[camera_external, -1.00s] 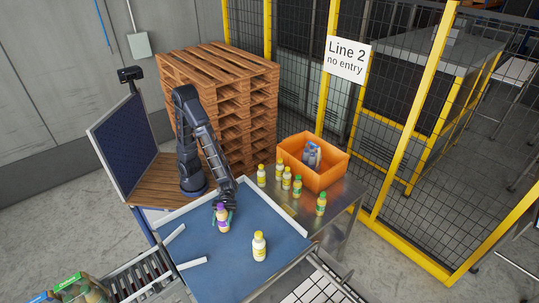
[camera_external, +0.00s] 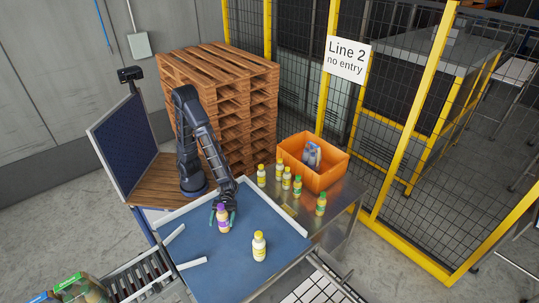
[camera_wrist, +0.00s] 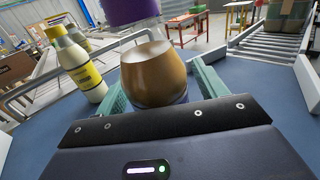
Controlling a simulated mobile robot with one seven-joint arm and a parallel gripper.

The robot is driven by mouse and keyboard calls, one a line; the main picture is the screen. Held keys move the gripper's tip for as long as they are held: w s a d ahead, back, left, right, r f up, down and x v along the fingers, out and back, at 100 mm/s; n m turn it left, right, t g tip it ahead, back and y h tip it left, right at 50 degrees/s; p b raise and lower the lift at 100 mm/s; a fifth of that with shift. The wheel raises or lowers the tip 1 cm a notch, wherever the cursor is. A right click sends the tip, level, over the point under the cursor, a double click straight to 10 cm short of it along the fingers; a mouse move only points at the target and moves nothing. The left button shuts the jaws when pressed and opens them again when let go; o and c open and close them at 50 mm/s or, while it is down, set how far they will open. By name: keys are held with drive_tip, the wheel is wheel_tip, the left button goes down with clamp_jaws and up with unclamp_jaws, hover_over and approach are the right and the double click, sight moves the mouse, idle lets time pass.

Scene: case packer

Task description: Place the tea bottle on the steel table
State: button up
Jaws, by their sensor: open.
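The tea bottle (camera_external: 222,220), brown with a purple cap and label, stands upright on the blue surface. It also shows close up in the wrist view (camera_wrist: 148,72), its top cut off by the frame edge. My gripper (camera_external: 224,214) is open around the bottle, with a teal finger on each side of its lower body. In the wrist view a gap shows between the fingers and the bottle. The steel table (camera_external: 326,232) stands to the right of the blue surface, with several yellow- and green-capped bottles (camera_external: 286,181) on it.
An orange crate (camera_external: 333,178) holding blue-and-white items stands at the back of the steel table. A yellow-capped bottle (camera_external: 259,246) stands on the blue surface (camera_external: 215,270); it also shows at left in the wrist view (camera_wrist: 78,65). A low white rim (camera_external: 275,205) edges the surface.

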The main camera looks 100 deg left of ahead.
drive_tip(key=a, duration=1)
drive_tip(key=shift+s+a+r, duration=0.15)
drive_tip(key=shift+s+a, duration=0.1)
drive_tip(key=shift+a, duration=0.1)
drive_tip(key=shift+s+a+r+m, duration=0.25)
drive_tip(key=shift+a+m, duration=0.1)
drive_tip(key=shift+m, duration=0.05)
drive_tip(key=s+a+m+y, duration=0.3)
drive_tip(key=a+m+y, duration=0.1)
drive_tip(key=a, duration=0.4)
drive_tip(key=s+a+m+y, duration=0.3)
drive_tip(key=a+m, duration=0.3)
drive_tip(key=a, duration=0.3)
drive_tip(key=s+a+m+y, duration=0.3)
drive_tip(key=a+m+y, duration=0.1)
drive_tip(key=a, duration=0.5)
drive_tip(key=shift+s+a+r+m+y, duration=0.2)
drive_tip(key=shift+s+r+m+y, duration=0.15)
drive_tip(key=shift+y, duration=0.45)
drive_tip(key=shift+o, duration=0.4)
drive_tip(key=s+a+r+m+t+y, duration=0.1)
drive_tip(key=a+y, duration=0.4)
drive_tip(key=a, duration=0.8)
drive_tip(key=r+m+t, duration=0.1)
drive_tip(key=m+t, duration=0.1)
drive_tip(key=shift+s+r+t, duration=0.25)
drive_tip(key=shift+r+t, duration=0.05)
drive_tip(key=shift+r, duration=0.05)
